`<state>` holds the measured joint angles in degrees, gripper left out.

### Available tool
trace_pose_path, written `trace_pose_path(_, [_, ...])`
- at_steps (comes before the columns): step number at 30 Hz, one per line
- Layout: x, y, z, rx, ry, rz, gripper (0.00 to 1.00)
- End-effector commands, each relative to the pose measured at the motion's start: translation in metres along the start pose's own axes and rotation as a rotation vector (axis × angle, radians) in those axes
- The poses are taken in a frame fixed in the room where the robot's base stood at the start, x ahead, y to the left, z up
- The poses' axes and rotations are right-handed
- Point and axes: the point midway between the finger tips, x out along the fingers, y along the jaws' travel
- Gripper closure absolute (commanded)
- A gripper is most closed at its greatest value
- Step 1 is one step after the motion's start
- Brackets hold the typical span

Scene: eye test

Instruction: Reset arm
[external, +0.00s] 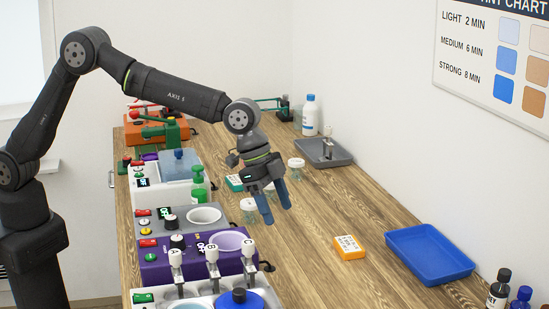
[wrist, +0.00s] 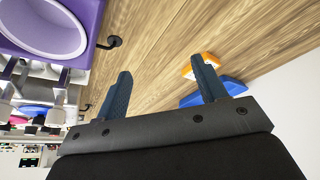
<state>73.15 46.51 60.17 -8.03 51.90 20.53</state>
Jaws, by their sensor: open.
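My gripper (external: 275,206) hangs above the wooden worktop, over its middle, with the fingers pointing down. It also shows in the wrist view (wrist: 163,88), where its two blue fingers stand wide apart. It is open, with nothing between the fingers. My arm reaches from the left across the row of machines, bent at the elbow.
A purple machine (external: 155,269) with a round basin stands left of the gripper. An orange box (external: 348,247) and a blue tray (external: 430,254) lie to the right. White-lidded jars (external: 296,169) and a grey tray (external: 340,158) are behind.

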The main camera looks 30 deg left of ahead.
Motion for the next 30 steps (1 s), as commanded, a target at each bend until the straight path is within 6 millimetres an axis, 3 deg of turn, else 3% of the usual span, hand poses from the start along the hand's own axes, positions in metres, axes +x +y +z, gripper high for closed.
trace_pose_path(6, [0.013, -0.021, 0.002, -0.003, -0.001, 0.0, 0.35])
trace_pose_path(17, [0.015, -0.025, 0.002, -0.002, -0.001, 0.0, 0.35])
trace_pose_path(23, [0.015, -0.025, 0.002, -0.002, -0.001, 0.0, 0.0])
trace_pose_path(30, [0.007, -0.025, 0.005, -0.025, -0.004, -0.01, 0.0])
